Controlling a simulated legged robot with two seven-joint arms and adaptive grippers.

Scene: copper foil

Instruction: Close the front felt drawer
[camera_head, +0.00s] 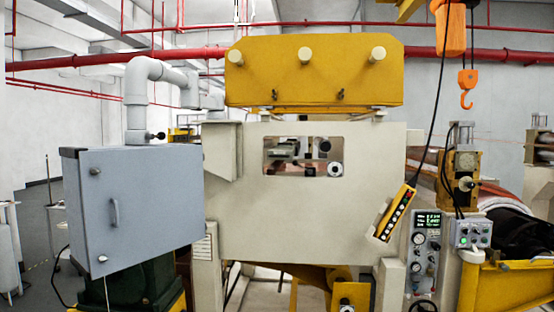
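No part in view can be surely told as the front felt drawer. A yellow housing (314,72) with three round cream knobs and two small latches sits on top of a large cream machine (315,220). A window in the machine's front panel shows rollers (322,146) inside. A grey box (140,205) with a vertical handle (115,212) stands at the left, and its front face looks shut. Neither of my grippers is in view.
A yellow button pendant (396,212) hangs from a black cable at the right. Beside it are a gauge panel (425,253) and a small button box (472,234). An orange hoist hook (466,90) hangs at the upper right. A grey pipe (137,92) rises behind the grey box.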

